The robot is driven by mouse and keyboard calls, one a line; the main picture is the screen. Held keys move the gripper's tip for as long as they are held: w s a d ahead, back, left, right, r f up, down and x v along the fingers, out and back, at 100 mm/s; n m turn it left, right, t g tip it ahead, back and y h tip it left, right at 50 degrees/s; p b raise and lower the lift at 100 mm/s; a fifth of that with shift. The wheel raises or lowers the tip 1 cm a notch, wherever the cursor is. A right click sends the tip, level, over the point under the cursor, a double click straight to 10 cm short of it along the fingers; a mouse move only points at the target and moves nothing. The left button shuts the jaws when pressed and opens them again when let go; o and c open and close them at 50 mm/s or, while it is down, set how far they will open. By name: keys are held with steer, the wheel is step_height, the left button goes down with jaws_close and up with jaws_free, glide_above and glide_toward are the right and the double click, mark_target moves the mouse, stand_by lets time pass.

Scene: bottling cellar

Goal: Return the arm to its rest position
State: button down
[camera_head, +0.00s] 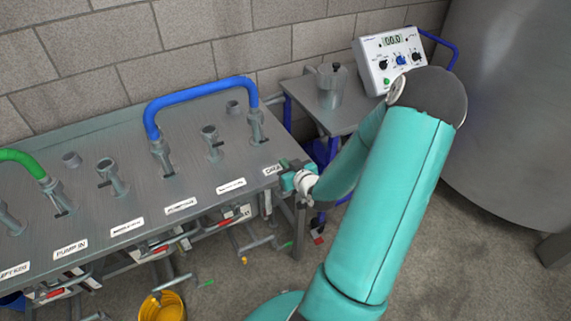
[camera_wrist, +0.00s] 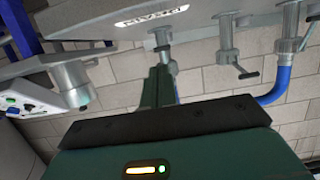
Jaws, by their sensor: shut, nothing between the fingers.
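My teal arm is bent across the right half of the head view, with its elbow high and its forearm reaching down and left. My gripper (camera_head: 289,166) is at the right end of the metal pipe bench (camera_head: 95,140), close to its front corner and a label that seems to read DRAIN (camera_head: 272,169). Whether it touches the bench cannot be told. In the wrist view, which is upside down, the dark green fingers (camera_wrist: 159,80) are together with nothing held, pointing towards a pipe stub.
A blue hose (camera_head: 200,92) arches over the bench; a green hose (camera_head: 22,158) is at left. A side table (camera_head: 306,98) bears a metal pot (camera_head: 331,87) and a control box (camera_head: 390,62). A large tank (camera_head: 520,110) stands right. A yellow bucket (camera_head: 165,308) is below.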

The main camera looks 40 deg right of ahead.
steer(key=shift+s+a, duration=0.1)
steer(key=shift+s, duration=0.15)
steer(key=w+a+r+n+g, duration=0.25)
steer(key=a+r+g, duration=0.35)
steer(key=a+r, duration=0.85)
steer(key=s+a+r+g+y, duration=0.1)
steer(key=s+a+r+y, duration=0.1)
steer(key=s+a+r, duration=0.3)
steer(key=s+a+r+g+y, duration=0.1)
steer(key=s+a+r, duration=0.4)
steer(key=s+a, duration=0.6)
steer(key=a+y, duration=0.1)
steer(key=a, duration=0.2)
steer(key=shift+r+n, duration=0.3)
steer(key=shift+n, duration=0.05)
